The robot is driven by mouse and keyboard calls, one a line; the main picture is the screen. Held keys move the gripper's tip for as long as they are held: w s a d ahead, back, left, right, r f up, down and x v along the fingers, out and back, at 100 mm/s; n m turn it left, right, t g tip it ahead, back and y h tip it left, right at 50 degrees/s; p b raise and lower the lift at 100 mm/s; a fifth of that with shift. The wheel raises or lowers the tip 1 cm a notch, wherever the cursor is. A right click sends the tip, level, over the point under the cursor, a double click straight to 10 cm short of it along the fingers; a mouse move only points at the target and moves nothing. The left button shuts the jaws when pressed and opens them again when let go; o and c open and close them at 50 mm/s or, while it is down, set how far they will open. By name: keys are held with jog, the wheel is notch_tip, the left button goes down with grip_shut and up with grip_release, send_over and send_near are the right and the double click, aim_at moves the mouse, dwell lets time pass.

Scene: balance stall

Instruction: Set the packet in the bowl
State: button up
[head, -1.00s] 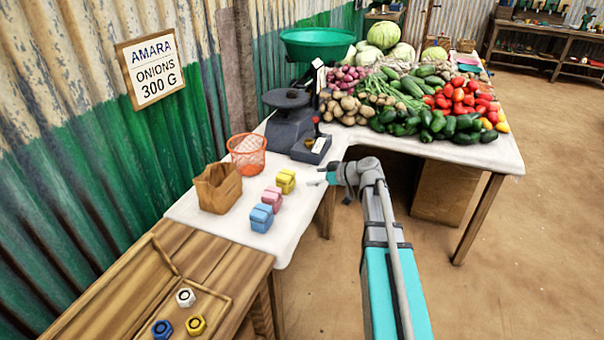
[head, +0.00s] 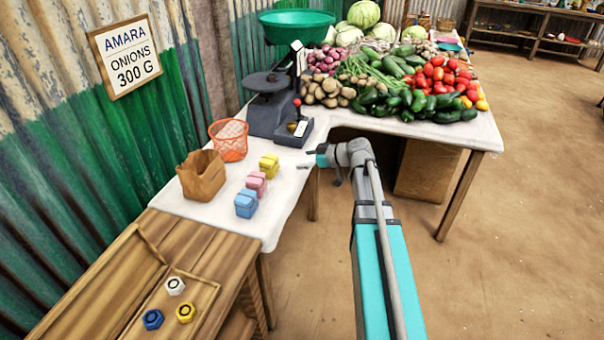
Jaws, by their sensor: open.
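Three small wrapped packets stand in a row on the white-topped table: a yellow packet (head: 269,166), a pink packet (head: 256,182) and a blue packet (head: 246,203). Which of them the task means, I cannot tell. A wide green bowl (head: 297,27) sits at the back, above the dark weighing scale (head: 266,83). My gripper (head: 306,158) is open and empty at the table's right edge, to the right of the yellow packet and apart from it. Its fingers point left and look small in the head view.
An orange wire basket (head: 229,142) and a brown paper bag (head: 203,177) stand left of the packets. Heaped vegetables (head: 400,85) fill the far table. A wooden tray (head: 205,290) holds hexagonal weights (head: 185,312). A sign (head: 125,57) reads "AMARA ONIONS 300 G". The floor at right is clear.

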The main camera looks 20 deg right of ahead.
jog(key=s+a+f+m+g+h, duration=0.1)
jog(key=s+a+f, duration=0.1)
jog(key=s, duration=0.1)
jog(key=s+a+f+m+g+h, duration=0.1)
jog(key=s+a+f+g, duration=0.1)
jog(key=s+a, duration=0.1)
jog(key=s+a+f+m+g+h, duration=0.1)
jog(key=s+a+f, duration=0.2)
jog(key=shift+f+g, duration=0.1)
jog(key=shift+g, duration=0.3)
jog(key=s+a+f+m+g+h, duration=0.1)
jog(key=s+f+m+g+h, duration=0.2)
jog(key=s, duration=0.9)
jog(key=f+m+h, duration=0.1)
jog(key=m+h, duration=0.2)
jog(key=h, duration=0.1)
jog(key=shift+a+m+g, duration=0.15)
jog(key=shift+m+g, duration=0.25)
jog(key=shift+f, duration=0.1)
